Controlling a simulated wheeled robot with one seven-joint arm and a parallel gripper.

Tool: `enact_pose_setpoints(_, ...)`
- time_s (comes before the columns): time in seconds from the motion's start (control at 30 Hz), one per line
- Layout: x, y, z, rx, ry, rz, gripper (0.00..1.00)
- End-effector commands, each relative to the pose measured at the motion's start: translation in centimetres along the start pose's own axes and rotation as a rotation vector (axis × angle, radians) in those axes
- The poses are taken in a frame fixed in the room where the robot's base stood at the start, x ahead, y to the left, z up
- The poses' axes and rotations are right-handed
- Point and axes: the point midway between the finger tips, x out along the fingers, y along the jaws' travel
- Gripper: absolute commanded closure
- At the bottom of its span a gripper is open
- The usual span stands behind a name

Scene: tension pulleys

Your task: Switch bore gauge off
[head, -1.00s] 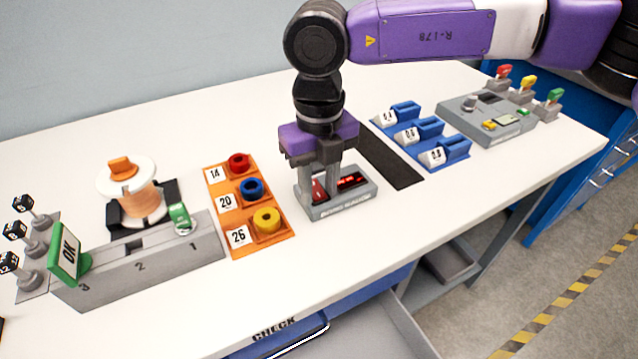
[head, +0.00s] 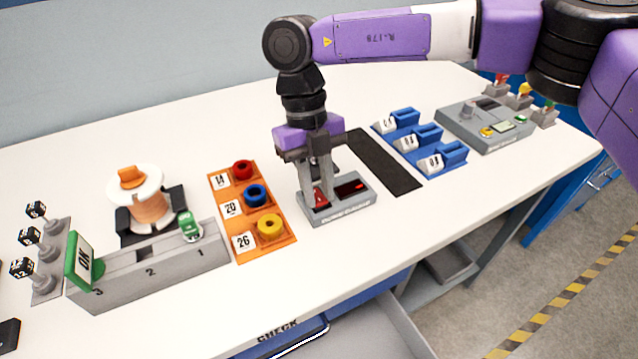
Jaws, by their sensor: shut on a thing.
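The bore gauge (head: 352,207) is a grey box on the white bench, with a dark display (head: 352,188) on its right part. A little red shows on the display. A red switch (head: 320,199) sits on the left part of the gauge. My gripper (head: 317,194) points straight down over that left part, and its fingers are shut on the red switch. The fingers hide part of the switch, so I cannot tell its exact position.
An orange tray (head: 283,249) with red, blue and yellow rings lies left of the gauge. A grey block (head: 160,278) with an OK sign and a copper spool (head: 152,208) stand further left. A black strip (head: 385,165), blue holders (head: 457,165) and a grey panel (head: 490,140) lie right.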

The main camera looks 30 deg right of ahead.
Motion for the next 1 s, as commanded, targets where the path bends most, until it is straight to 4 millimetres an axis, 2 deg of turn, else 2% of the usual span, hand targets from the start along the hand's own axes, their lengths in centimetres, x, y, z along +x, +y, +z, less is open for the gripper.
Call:
enact_pose_setpoints(0.3, 0.0, -0.1, 0.0, 0.0, 0.006, -0.001, 1.0)
enact_pose_setpoints(0.33, 0.0, -0.1, 0.0, 0.0, 0.006, -0.001, 0.74)
enact_pose_setpoints(0.37, 0.0, -0.1, 0.0, 0.0, 0.006, -0.001, 0.69)
enact_pose_setpoints(0.4, 0.0, -0.1, 0.0, 0.0, 0.006, 0.0, 0.67)
enact_pose_setpoints(0.73, -0.3, 0.0, 0.1, 0.001, 0.004, 0.0, 0.67)
enact_pose_setpoints(0.87, -1.8, 0.0, 0.1, 0.002, 0.004, 0.0, 0.67)
enact_pose_setpoints(1.0, -4.2, -0.1, 0.1, 0.001, 0.004, -0.001, 0.67)
